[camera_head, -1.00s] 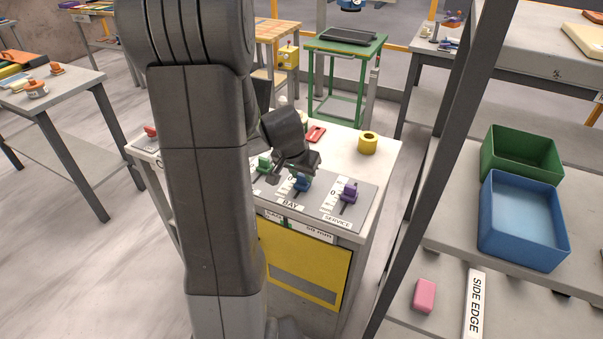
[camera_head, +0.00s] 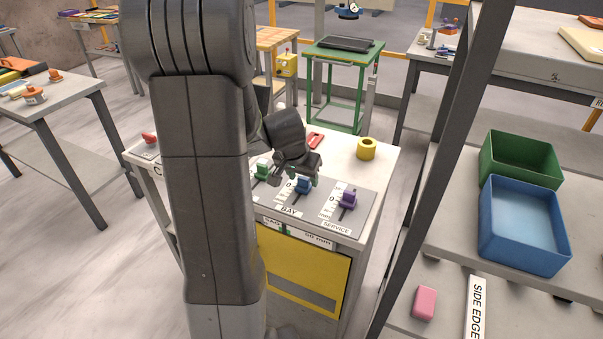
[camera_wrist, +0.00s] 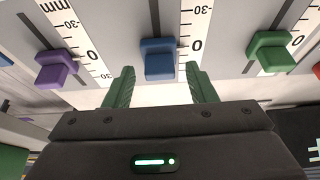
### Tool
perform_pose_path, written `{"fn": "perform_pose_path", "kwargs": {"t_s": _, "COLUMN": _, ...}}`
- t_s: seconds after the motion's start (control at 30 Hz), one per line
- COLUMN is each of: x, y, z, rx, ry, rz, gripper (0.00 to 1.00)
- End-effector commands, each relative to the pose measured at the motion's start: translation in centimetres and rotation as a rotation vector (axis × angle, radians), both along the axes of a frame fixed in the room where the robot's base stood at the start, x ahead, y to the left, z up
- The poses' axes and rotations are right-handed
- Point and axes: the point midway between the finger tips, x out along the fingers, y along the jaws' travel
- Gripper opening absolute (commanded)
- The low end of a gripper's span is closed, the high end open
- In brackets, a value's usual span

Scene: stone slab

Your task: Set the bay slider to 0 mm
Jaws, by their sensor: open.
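The bay slider is the blue knob (camera_head: 302,185) on the grey panel (camera_head: 322,212), in the column labelled BAY. In the wrist view the blue knob (camera_wrist: 158,58) stands beside the 0 mark of its scale (camera_wrist: 192,45); the exact reading cannot be told at this angle. My gripper (camera_head: 296,179) is over the panel at the blue knob. In the wrist view my gripper (camera_wrist: 162,84) is open, with one green finger to each side of the blue knob and its tips just short of it. No contact shows.
A purple knob (camera_head: 347,199) and a green knob (camera_head: 262,171) flank the blue one. A yellow ring (camera_head: 366,149) and a red object (camera_head: 316,140) sit behind the panel. A shelf with green (camera_head: 521,157) and blue (camera_head: 523,225) bins stands at the right.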

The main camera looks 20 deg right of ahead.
Motion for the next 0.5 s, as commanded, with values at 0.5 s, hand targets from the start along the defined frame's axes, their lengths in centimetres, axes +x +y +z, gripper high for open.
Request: {"fn": "perform_pose_path", "kwargs": {"t_s": 0.5, "x": -1.8, "y": 2.2, "z": 7.1, "rx": -0.003, "ry": -0.006, "rz": 0.001, "gripper": 0.51}}
